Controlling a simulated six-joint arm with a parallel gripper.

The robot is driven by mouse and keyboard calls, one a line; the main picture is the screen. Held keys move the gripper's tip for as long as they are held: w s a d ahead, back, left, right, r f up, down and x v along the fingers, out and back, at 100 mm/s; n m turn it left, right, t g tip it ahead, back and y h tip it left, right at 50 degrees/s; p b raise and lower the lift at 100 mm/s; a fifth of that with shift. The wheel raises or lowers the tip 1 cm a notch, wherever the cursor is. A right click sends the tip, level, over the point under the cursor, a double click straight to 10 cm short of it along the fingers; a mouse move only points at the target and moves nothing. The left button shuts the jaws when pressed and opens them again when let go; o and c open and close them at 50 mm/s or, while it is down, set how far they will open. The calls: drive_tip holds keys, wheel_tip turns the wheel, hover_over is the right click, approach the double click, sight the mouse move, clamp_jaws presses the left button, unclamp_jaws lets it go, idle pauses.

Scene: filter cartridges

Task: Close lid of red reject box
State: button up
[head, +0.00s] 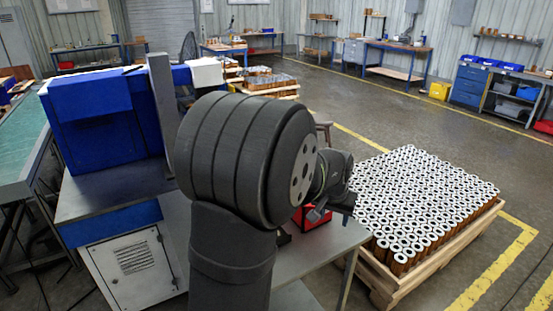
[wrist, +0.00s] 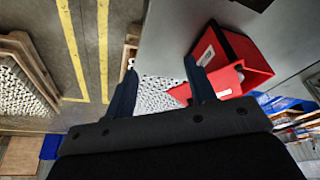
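The red reject box (head: 316,219) sits on the grey bench top in the head view, largely hidden behind my arm and gripper. In the wrist view the red box (wrist: 258,64) is at upper right, with a white label on one red face and a dark strip or gap across it. A small pale thing shows near its lower edge. The lid appears to stand open, but its exact angle is hard to tell. My gripper (wrist: 161,86) has its two dark fingers spread apart with nothing between them. The right finger is close beside the box; contact cannot be told.
A wooden pallet (head: 435,262) full of upright filter cartridges stands right of the bench. A blue machine (head: 95,120) with a grey upright post stands at left on the bench (head: 100,196). Open floor with yellow lines lies beyond the pallet.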

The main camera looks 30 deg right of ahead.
drive_tip(key=w+d+r+m+g+h, duration=0.1)
drive_tip(key=w+d+r+m, duration=0.1)
drive_tip(key=w+r, duration=0.45)
drive_tip(key=w+d+r+m, duration=0.2)
drive_tip(key=w+r+m, duration=0.15)
drive_tip(key=r, duration=0.55)
drive_tip(key=shift+n+h, duration=0.25)
drive_tip(key=shift+h, duration=0.05)
drive_tip(key=x, duration=1.7)
drive_tip(key=shift+d+f, duration=0.1)
drive_tip(key=shift+f, duration=0.3)
clamp_jaws()
